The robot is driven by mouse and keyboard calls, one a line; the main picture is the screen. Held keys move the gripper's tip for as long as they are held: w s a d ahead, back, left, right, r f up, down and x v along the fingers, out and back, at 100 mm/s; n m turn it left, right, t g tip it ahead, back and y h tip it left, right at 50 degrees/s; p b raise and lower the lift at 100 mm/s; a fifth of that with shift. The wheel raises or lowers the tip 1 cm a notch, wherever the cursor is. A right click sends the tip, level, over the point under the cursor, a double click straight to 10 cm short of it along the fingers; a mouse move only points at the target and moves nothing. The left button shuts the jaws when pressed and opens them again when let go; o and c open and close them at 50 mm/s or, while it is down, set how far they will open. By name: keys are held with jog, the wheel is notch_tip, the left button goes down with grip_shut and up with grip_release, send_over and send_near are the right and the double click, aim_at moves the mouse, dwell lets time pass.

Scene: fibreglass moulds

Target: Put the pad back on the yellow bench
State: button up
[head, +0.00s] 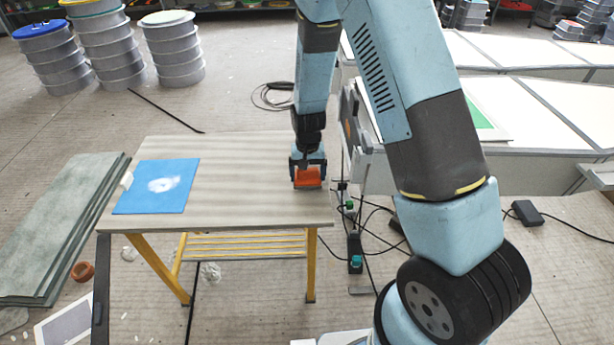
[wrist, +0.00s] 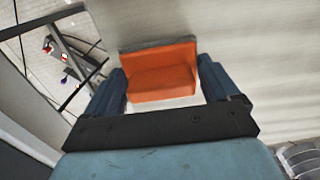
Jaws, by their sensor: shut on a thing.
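My gripper (head: 308,165) points down over the right end of the yellow bench (head: 245,180), which has a grey-beige top and yellow legs. It is shut on an orange pad (head: 307,178), a block with a grey edge. In the wrist view the pad (wrist: 160,82) sits between the two dark blue fingers (wrist: 163,90), with the pale bench top (wrist: 270,75) beyond it. I cannot tell whether the pad touches the bench top or hangs just above it.
A blue sheet with a white patch (head: 158,186) lies on the bench's left part; the middle of the top is clear. A grey stand with cables (head: 357,150) is close to the bench's right edge. Green-grey boards (head: 65,225) lie left of the bench.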

jog(key=shift+f, duration=0.6)
jog(key=o, duration=0.8)
jog(key=shift+f, duration=0.1)
jog(key=shift+c, duration=0.2)
notch_tip(320, 180, up, 12)
jog(key=shift+r, duration=0.2)
